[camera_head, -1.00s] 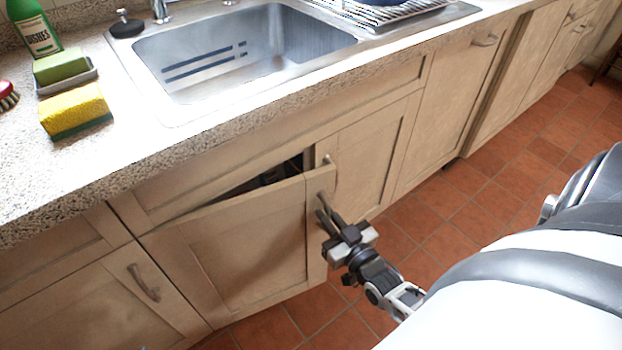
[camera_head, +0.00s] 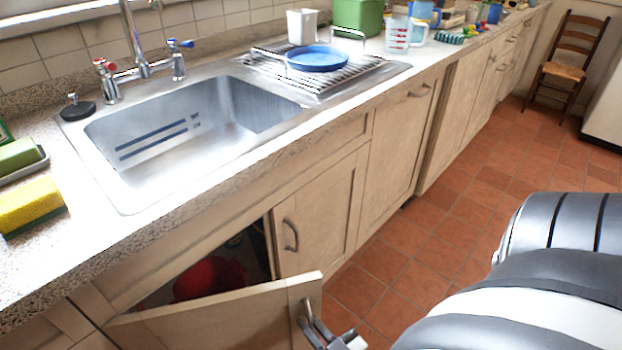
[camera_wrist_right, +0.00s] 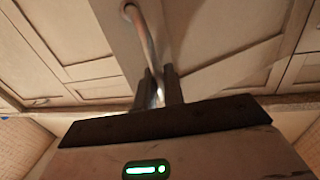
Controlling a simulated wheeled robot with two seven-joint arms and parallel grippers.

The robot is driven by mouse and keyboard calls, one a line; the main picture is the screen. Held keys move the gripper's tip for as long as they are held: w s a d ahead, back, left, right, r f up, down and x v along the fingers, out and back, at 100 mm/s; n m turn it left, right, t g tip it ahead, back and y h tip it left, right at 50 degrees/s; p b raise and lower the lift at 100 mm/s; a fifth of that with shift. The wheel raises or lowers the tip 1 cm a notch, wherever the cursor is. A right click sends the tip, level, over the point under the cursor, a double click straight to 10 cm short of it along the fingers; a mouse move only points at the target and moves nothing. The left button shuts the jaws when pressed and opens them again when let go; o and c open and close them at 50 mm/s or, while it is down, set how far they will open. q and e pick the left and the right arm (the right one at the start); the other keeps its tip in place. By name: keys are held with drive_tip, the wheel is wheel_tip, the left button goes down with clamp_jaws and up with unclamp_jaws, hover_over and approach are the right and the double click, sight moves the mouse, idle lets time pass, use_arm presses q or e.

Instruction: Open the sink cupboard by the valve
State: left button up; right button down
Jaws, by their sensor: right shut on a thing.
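The left sink cupboard door (camera_head: 225,318) is a cream wooden panel standing partly open under the sink (camera_head: 190,130). My right gripper (camera_head: 320,333) is at the door's free edge, low in the head view and partly cut off by the frame. In the right wrist view its fingers (camera_wrist_right: 159,88) are shut on the curved metal door handle (camera_wrist_right: 143,38). The opening shows a dark inside with a rounded red thing (camera_head: 205,279), partly hidden by the door. I cannot make out a valve in there. My left gripper is not in view.
The neighbouring cupboard door (camera_head: 318,210) is shut, with its own handle (camera_head: 290,235). The worktop holds a yellow sponge (camera_head: 28,207) and a dish rack (camera_head: 345,74) with a blue plate (camera_head: 317,59). Clear tiled floor (camera_head: 440,220) lies to the right. A chair (camera_head: 565,68) stands far off.

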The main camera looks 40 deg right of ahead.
drive_tip(key=c, duration=1.6)
unclamp_jaws()
drive_tip(key=shift+w, duration=0.1)
